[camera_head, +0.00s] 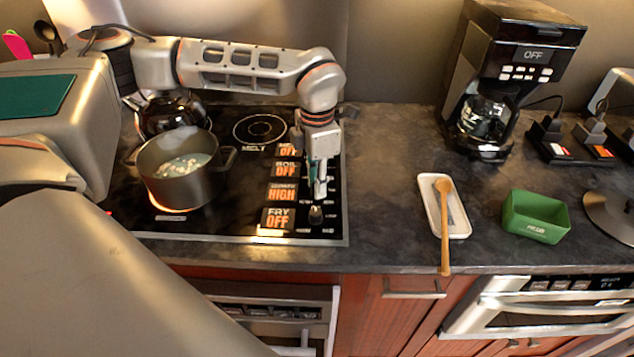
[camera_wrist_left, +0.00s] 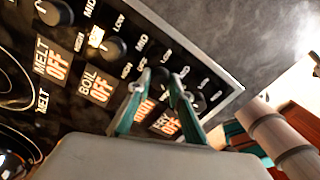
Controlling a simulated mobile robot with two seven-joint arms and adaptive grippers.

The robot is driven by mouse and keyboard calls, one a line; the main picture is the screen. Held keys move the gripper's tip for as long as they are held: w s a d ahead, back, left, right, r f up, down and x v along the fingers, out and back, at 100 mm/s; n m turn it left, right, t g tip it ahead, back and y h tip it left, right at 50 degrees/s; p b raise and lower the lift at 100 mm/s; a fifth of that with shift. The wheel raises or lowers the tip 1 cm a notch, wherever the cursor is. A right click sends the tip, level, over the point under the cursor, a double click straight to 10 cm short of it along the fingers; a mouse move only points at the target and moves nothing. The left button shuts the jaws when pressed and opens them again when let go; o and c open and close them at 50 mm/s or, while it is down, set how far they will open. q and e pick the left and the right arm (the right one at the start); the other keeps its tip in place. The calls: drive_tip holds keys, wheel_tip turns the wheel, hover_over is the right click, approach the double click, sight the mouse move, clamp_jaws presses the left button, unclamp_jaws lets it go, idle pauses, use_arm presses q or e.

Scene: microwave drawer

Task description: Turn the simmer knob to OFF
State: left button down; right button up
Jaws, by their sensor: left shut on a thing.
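The simmer knob (camera_wrist_left: 157,77) is a dark round knob on the cooktop's control strip. It sits between the two fingertips of my left gripper (camera_wrist_left: 156,87) in the left wrist view. My left gripper also shows in the head view (camera_head: 318,193), pointing down at the knob row and shut on the knob, which it hides there. The simmer display (camera_head: 283,192) reads HIGH in orange. In the left wrist view the fingers partly cover that display. My right gripper is not in view.
The fry knob (camera_head: 316,215) is close in front of my fingers; the boil knob (camera_wrist_left: 115,48) is behind. A dark pot (camera_head: 180,185) stands on a glowing burner. A spoon rest (camera_head: 457,220) with a wooden spoon (camera_head: 444,225) lies right, with bare counter between.

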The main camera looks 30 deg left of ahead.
use_arm(q)
drive_tip(key=n+b, duration=0.1)
drive_tip(key=n, duration=0.4)
drive_tip(key=n+b, duration=0.1)
drive_tip(key=n, duration=0.3)
drive_tip(key=shift+n, duration=0.4)
drive_tip(key=n, duration=0.5)
drive_tip(key=shift+b, duration=0.35)
drive_tip(key=n, duration=0.5)
drive_tip(key=n+b, duration=0.1)
drive_tip(key=n, duration=1.4)
drive_tip(key=shift+b, duration=0.3)
drive_tip(key=n, duration=0.5)
drive_tip(key=shift+n, duration=0.3)
